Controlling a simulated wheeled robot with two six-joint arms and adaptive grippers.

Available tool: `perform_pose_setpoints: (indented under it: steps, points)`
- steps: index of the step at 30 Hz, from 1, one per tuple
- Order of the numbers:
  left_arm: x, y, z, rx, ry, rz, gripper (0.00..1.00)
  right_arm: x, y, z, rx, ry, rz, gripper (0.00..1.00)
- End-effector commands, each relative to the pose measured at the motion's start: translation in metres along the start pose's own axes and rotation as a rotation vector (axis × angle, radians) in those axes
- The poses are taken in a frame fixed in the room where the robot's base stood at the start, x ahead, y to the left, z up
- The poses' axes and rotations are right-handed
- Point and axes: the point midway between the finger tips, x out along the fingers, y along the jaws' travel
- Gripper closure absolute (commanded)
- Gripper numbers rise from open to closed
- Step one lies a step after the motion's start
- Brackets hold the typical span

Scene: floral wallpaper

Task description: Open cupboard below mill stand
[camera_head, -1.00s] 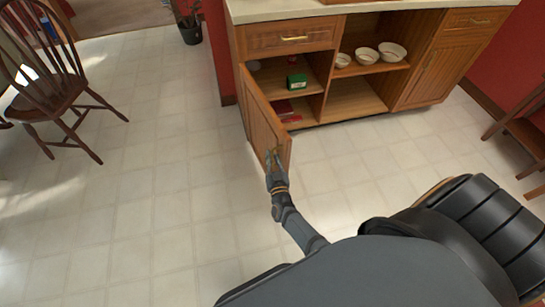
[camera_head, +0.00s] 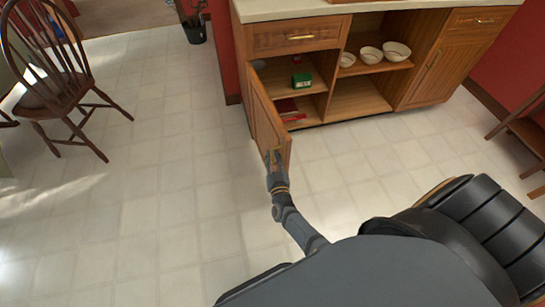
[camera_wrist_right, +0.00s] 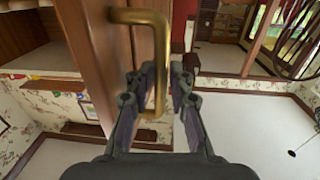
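The wooden cupboard door (camera_head: 267,112) at the left of the counter unit stands open, swung out towards me. Its inner shelves show in the head view. My right gripper (camera_head: 273,160) is at the door's free edge, low in the head view. In the right wrist view the brass handle (camera_wrist_right: 155,17) is on the door face (camera_wrist_right: 93,45). The fingers of my right gripper (camera_wrist_right: 162,85) are close together on either side of the handle's bar. My left gripper is not in view. No mill stand can be made out on the counter (camera_head: 280,10).
A green box (camera_head: 301,80) and a red item (camera_head: 287,106) lie inside the cupboard. Several white bowls (camera_head: 371,54) stand on an open shelf to the right. A wooden chair (camera_head: 62,85) is at left, another piece of furniture at right. The tiled floor (camera_head: 170,170) left of the door is clear.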

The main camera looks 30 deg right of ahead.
Motion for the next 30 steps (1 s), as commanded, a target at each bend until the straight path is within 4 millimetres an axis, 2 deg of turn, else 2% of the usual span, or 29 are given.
perform_pose_setpoints:
  steps: [5, 15, 18, 23, 30]
  points:
    - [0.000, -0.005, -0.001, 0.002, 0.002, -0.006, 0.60, -0.010, 0.000, 0.000, 0.000, 0.001, 0.000, 0.80]
    - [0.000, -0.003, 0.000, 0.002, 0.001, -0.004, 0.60, -0.090, 0.000, 0.001, 0.001, -0.003, 0.002, 0.80]
    - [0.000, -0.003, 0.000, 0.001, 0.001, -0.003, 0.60, -0.106, 0.001, 0.000, 0.001, -0.002, 0.001, 0.80]
    - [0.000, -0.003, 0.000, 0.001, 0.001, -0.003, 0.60, -0.120, 0.000, 0.000, 0.000, -0.001, 0.001, 0.80]
    - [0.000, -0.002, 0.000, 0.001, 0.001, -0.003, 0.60, -0.121, 0.000, 0.000, 0.000, 0.001, 0.001, 0.80]
